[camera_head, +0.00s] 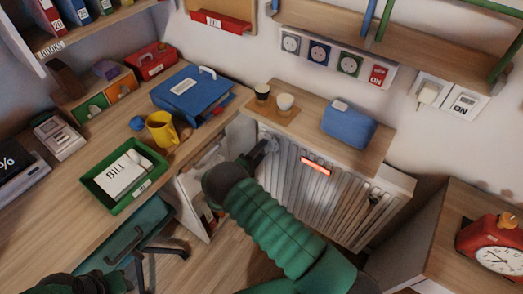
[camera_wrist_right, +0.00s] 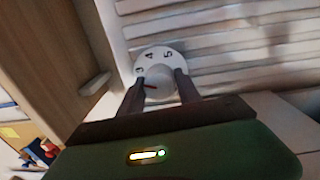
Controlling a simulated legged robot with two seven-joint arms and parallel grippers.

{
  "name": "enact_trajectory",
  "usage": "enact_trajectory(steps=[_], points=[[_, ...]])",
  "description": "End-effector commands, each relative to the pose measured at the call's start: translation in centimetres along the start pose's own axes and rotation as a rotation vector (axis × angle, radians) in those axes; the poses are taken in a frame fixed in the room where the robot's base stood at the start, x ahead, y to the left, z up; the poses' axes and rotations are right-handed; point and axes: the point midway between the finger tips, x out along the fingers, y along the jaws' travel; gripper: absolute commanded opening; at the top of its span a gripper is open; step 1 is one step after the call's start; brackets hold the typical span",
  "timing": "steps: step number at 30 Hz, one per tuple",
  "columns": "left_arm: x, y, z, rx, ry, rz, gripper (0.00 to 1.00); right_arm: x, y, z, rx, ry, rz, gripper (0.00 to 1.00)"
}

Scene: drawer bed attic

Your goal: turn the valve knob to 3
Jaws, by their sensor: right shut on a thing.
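The valve knob (camera_wrist_right: 158,70) is a white round dial at the radiator's upper left in the right wrist view. The digits 4 and 5 show on its upper rim, with a mark like a 3 at the left. A short red line shows low on the knob, pointing to the left. My right gripper (camera_wrist_right: 160,88) has one dark finger on each side of the knob and is shut on it. In the head view my right gripper (camera_head: 269,144) reaches the radiator's left end and mostly hides the knob. My left gripper (camera_head: 108,282) is a dark shape at the bottom edge, fingers unclear.
The white radiator (camera_head: 318,192) carries a glowing red strip and stands under a wooden shelf (camera_head: 305,112) with two cups and a blue case. The desk (camera_head: 60,195) is at the left. A cabinet with a red clock (camera_head: 492,243) is at the right.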

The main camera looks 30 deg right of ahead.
Motion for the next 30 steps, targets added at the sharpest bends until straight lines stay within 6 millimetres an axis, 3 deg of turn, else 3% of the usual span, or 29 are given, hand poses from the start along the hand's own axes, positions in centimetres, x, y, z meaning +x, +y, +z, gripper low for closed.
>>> enact_trajectory(steps=[1, 6, 17, 20, 30], points=[[0.0, 0.0, 0.0, 0.0, 0.0, 0.0, 0.36, 0.0, 0.1, -0.4, 0.004, 0.01, 0.0, 0.41], [0.0, 0.0, 0.0, 0.0, 0.0, 0.0, 0.36, 0.0, 0.1, -0.2, 0.004, 0.006, 0.0, 0.62], [-0.1, 0.0, 0.0, 0.0, 0.0, 0.0, 0.36, -0.7, 0.1, -0.1, 0.003, 0.004, -0.001, 0.62], [-0.5, 0.0, -0.1, 0.0, 0.0, 0.0, 0.36, -2.3, 0.2, -0.1, 0.002, 0.005, -0.002, 0.62], [-1.7, 0.0, -0.4, 0.0, 0.0, 0.0, 0.36, -12.1, 0.1, -0.1, 0.002, 0.008, -0.001, 0.62]])
